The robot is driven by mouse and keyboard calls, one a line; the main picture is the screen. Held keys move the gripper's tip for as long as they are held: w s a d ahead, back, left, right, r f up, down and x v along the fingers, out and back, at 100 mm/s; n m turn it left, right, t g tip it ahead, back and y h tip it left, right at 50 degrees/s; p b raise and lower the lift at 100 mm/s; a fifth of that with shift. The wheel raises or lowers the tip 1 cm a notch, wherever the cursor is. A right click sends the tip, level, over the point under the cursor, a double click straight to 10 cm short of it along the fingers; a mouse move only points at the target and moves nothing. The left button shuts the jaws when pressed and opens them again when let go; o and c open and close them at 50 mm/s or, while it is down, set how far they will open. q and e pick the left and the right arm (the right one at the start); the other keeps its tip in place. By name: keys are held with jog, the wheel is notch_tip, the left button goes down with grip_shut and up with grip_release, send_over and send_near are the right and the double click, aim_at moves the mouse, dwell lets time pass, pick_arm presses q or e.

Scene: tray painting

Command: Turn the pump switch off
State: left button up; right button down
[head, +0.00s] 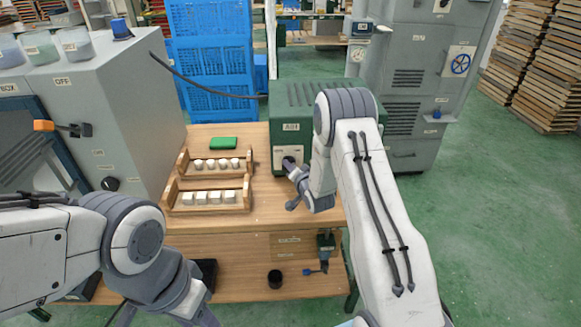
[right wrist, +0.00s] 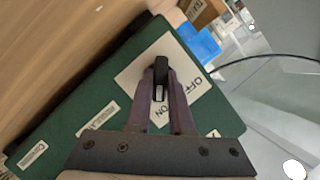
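The pump is a green box (head: 318,92) with a ribbed top at the back right of the wooden bench. Its pale front plate holds the dark pump switch. In the right wrist view the black switch lever (right wrist: 161,72) stands out from a white plate (right wrist: 132,77) marked OFF and ON. My right gripper (head: 293,167) is at the switch, its two fingers (right wrist: 161,80) closed on either side of the lever and seeming to touch it. I cannot tell which setting the lever is at. My left arm is at lower left; its gripper is out of frame.
Two wooden racks (head: 174,199) with several white pieces and a green block (head: 222,143) lie left of the pump. A grey cabinet (head: 135,90) stands at left, blue crates (head: 212,50) behind.

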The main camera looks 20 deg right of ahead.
jog(key=shift+n, duration=0.3)
jog(key=n+g+h+b, duration=0.1)
jog(key=n+h+b, duration=0.1)
jog(key=n, duration=0.1)
jog(key=shift+a, duration=0.15)
jog(key=n+g+h+b, duration=0.1)
jog(key=n, duration=0.1)
jog(key=shift+w+a+n+h, duration=0.1)
jog(key=shift+n+h, duration=0.2)
jog(key=shift+a+r+n+h, duration=0.1)
jog(key=shift+n+h, duration=0.9)
jog(key=shift+n, duration=0.2)
jog(key=n+h+p, duration=0.1)
jog(key=n+h, duration=0.1)
jog(key=n, duration=0.1)
jog(key=shift+n, duration=0.3)
jog(key=c, duration=0.8)
grip_release()
jog(key=shift+h, duration=0.3)
